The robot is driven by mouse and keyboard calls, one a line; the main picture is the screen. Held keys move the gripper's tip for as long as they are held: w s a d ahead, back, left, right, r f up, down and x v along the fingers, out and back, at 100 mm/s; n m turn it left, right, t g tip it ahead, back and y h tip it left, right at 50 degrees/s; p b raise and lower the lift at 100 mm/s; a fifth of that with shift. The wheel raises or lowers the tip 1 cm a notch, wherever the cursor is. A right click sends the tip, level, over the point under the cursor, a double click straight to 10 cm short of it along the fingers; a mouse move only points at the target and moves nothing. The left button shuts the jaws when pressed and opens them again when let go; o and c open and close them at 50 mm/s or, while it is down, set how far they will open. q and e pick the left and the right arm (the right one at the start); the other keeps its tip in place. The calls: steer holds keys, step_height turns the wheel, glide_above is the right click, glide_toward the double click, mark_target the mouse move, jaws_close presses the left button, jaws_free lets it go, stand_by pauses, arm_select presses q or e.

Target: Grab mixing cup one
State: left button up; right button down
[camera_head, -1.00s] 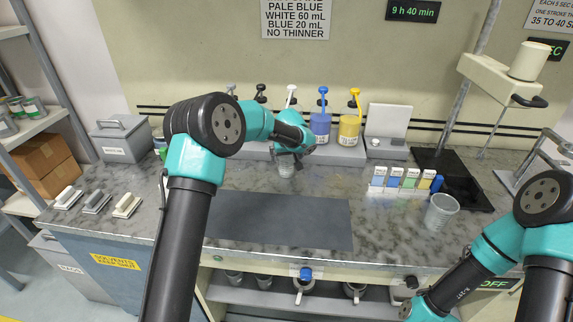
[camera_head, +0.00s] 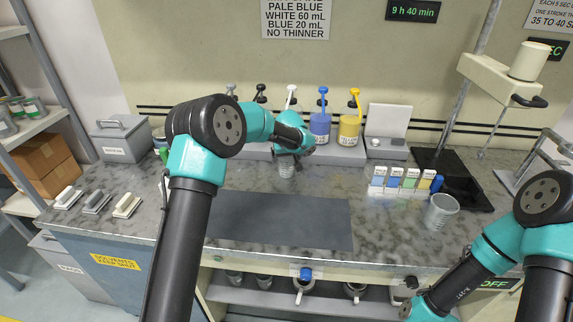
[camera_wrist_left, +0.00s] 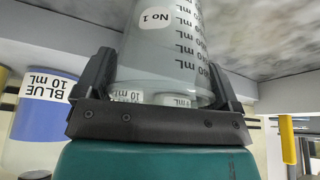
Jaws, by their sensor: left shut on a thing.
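Mixing cup one (camera_wrist_left: 175,45) is a clear cup with mL marks and a "No 1" label. In the left wrist view it fills the space between the fingers of my left gripper (camera_wrist_left: 165,90), which is shut on it. In the head view the cup (camera_head: 286,170) shows below the left gripper (camera_head: 287,157), near the front of the pump bottles; I cannot tell whether it touches the counter. A second clear cup (camera_head: 441,211) stands on the right of the counter.
Pump bottles, including a blue one (camera_head: 320,127) and a yellow one (camera_head: 350,129), stand close behind the held cup. A dark mat (camera_head: 280,220) lies clear in front. Sample cards (camera_head: 400,178) and a black stand base (camera_head: 465,190) are to the right.

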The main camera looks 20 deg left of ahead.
arm_select(q)
steer(key=s+d+r, duration=0.2)
steer(key=s, duration=0.5)
steer(key=s+d+r, duration=0.2)
steer(key=s+r, duration=0.1)
steer(key=s, duration=0.5)
steer(key=shift+s+d, duration=0.25)
stand_by(0.7)
